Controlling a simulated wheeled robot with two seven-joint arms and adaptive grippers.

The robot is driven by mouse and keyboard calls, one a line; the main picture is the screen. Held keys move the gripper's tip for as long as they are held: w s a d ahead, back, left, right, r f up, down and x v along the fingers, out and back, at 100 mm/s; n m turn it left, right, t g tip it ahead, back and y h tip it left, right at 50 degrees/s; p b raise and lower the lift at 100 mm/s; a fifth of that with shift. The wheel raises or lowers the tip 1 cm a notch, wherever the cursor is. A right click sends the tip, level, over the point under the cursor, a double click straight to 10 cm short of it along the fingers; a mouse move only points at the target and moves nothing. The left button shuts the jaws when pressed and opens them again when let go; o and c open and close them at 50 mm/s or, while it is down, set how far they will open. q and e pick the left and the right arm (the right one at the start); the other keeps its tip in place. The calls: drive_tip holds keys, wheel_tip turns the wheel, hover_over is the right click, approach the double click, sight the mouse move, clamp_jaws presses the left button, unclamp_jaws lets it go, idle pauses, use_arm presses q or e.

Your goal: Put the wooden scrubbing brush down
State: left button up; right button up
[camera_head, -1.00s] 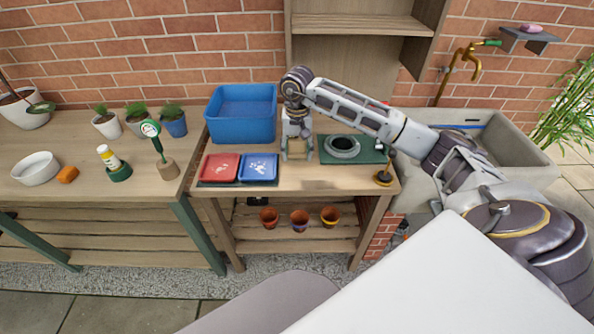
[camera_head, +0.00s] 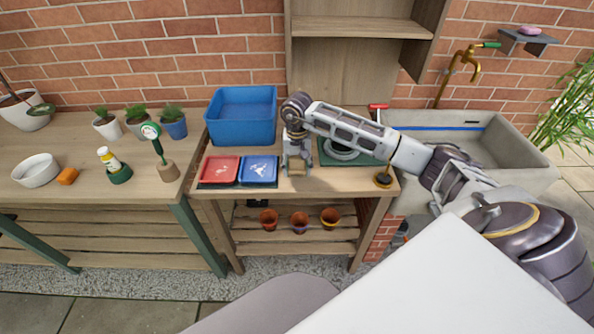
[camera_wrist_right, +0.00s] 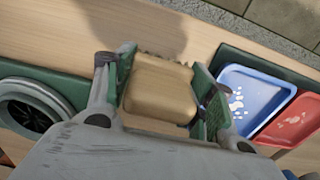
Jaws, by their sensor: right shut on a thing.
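The wooden scrubbing brush (camera_wrist_right: 160,90) is a pale block with rounded edges, with a dark bristly edge along its top in the right wrist view. My right gripper (camera_wrist_right: 160,88) is shut on it, one green-padded finger on each side. In the head view the right gripper (camera_head: 297,164) points down over the small wooden table (camera_head: 325,183), between the blue tray and the green mat, and the brush (camera_head: 296,172) shows at its tips. The brush's shadow lies beside it; I cannot tell whether the brush touches the tabletop. My left gripper is not in view.
A red tray (camera_head: 219,169) and a blue tray (camera_head: 258,170) lie left of the gripper, with a blue bin (camera_head: 241,116) behind. A green mat (camera_head: 366,158) with a grey ring is on the right.

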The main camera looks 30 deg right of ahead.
drive_tip(key=shift+f, duration=0.8)
drive_tip(key=shift+f, duration=0.1)
drive_tip(key=o, duration=0.9)
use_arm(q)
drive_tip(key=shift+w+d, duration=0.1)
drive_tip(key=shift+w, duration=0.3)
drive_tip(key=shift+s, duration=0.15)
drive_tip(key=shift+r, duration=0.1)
